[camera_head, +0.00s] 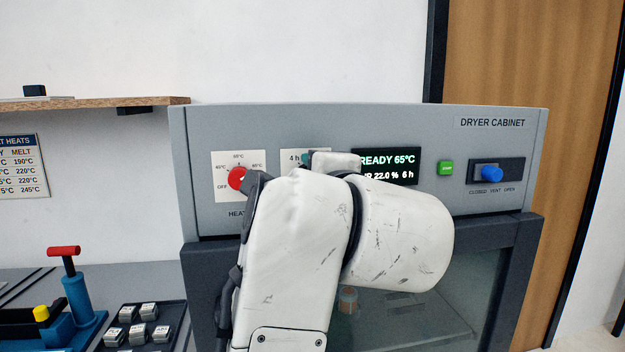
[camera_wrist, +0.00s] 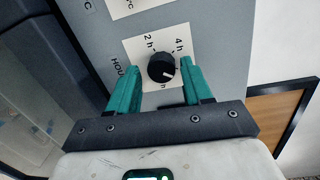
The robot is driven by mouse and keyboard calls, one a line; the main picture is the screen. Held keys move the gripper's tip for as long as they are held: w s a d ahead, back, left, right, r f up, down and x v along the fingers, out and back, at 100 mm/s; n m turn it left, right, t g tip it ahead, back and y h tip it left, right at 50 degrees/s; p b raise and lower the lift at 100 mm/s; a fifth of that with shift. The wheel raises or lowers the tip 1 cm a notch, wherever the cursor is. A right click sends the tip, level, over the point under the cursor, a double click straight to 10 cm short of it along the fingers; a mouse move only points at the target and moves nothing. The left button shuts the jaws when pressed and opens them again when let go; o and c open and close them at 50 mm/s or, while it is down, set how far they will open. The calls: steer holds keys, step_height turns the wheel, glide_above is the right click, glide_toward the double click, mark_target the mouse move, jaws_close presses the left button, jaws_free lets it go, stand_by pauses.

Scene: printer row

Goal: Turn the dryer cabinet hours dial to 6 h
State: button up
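The hours dial (camera_wrist: 160,62) is a black round knob on a white plate in the wrist view. Its white mark points to the lower right, away from the "2 h" and "4 h" labels; the label by the mark is mostly hidden. My gripper (camera_wrist: 159,70) is open, with one teal finger on each side of the knob and a visible gap to each. In the head view my arm covers the dial, and only part of its plate (camera_head: 294,157) with "4 h" shows. The cabinet display (camera_head: 402,162) reads "READY 65°C" and "6 h" on its lower line.
On the dryer cabinet (camera_head: 490,143), a red heat dial (camera_head: 237,178) is left of my arm. A green button (camera_head: 446,168) and a blue vent slider (camera_head: 492,174) are to the right. A blue device with a red-topped lever (camera_head: 64,251) stands at lower left.

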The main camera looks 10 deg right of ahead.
steer(key=shift+o, duration=0.5)
steer(key=shift+s, duration=0.1)
steer(key=s+b, duration=0.1)
steer(key=s, duration=0.9)
steer(key=shift+s+d+r, duration=0.3)
steer(key=shift+d+r, duration=0.1)
steer(key=s+d+f+n+g+h, duration=0.1)
steer(key=d+f+n+g, duration=0.25)
steer(key=f, duration=0.75)
steer(key=s+d+f+n+g+h+p, duration=0.15)
steer(key=d+f+n, duration=0.35)
steer(key=f, duration=0.6)
steer(key=d+f+n+g+b, duration=0.1)
steer(key=d+f+n+g, duration=0.25)
steer(key=f, duration=0.75)
steer(key=s+d+f+n+g+y, duration=0.1)
steer(key=s+d+f+n+g, duration=0.25)
steer(key=s+f, duration=0.85)
steer(key=s+d+f+n+g, duration=0.2)
steer(key=s+f+g, duration=0.2)
steer(key=s+f, duration=0.8)
step_height(320, 180, down, 12)
steer(key=s+b, duration=0.1)
steer(key=b, duration=1.1)
steer(key=shift+d+r, duration=0.15)
steer(key=shift+r, duration=0.05)
